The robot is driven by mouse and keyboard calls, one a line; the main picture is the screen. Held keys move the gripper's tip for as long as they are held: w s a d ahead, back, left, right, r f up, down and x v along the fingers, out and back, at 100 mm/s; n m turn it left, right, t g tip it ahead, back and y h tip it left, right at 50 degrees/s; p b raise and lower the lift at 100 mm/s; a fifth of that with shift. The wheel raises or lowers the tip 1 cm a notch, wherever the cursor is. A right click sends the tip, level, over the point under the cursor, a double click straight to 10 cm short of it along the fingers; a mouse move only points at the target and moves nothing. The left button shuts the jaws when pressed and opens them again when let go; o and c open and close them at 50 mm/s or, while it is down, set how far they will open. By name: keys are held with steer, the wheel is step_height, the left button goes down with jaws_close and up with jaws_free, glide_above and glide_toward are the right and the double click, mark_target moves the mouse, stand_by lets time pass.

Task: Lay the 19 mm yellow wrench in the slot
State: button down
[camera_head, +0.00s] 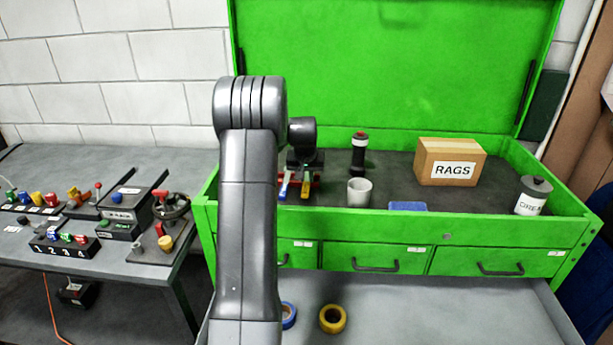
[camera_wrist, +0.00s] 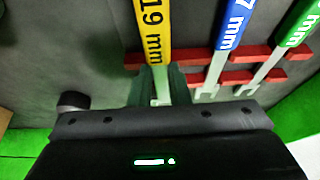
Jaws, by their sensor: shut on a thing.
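The yellow wrench (camera_wrist: 153,28), marked 19 mm, points away from my gripper in the wrist view; it also shows in the head view (camera_head: 305,188). My gripper (camera_wrist: 160,86) is shut on its grey shank near the open end. The wrench lines up with a gap in the red rack (camera_wrist: 236,77), left of the blue wrench. I cannot tell whether it rests in the slot or hovers just above it. The blue wrench (camera_wrist: 232,25) and the green wrench (camera_wrist: 293,28) lie across the rack to the right. In the head view my arm hides part of the rack.
The rack stands in the green tool chest (camera_head: 370,222). A grey cup (camera_head: 359,192), a black flashlight (camera_head: 359,153), a RAGS box (camera_head: 450,163) and a lidded can (camera_head: 533,195) stand to its right. A blue block (camera_head: 407,206) lies near the front wall.

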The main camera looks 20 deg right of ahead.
steer(key=shift+s+a+f, duration=0.1)
steer(key=shift+s+f, duration=0.05)
steer(key=shift+f, duration=0.05)
steer(key=shift+r+p, duration=0.3)
steer(key=shift+r, duration=0.15)
steer(key=c, duration=1)
jaws_free()
steer(key=shift+o, duration=0.2)
steer(key=shift+r, duration=0.1)
steer(key=shift+p+v, duration=1.3)
steer(key=shift+v, duration=2.15)
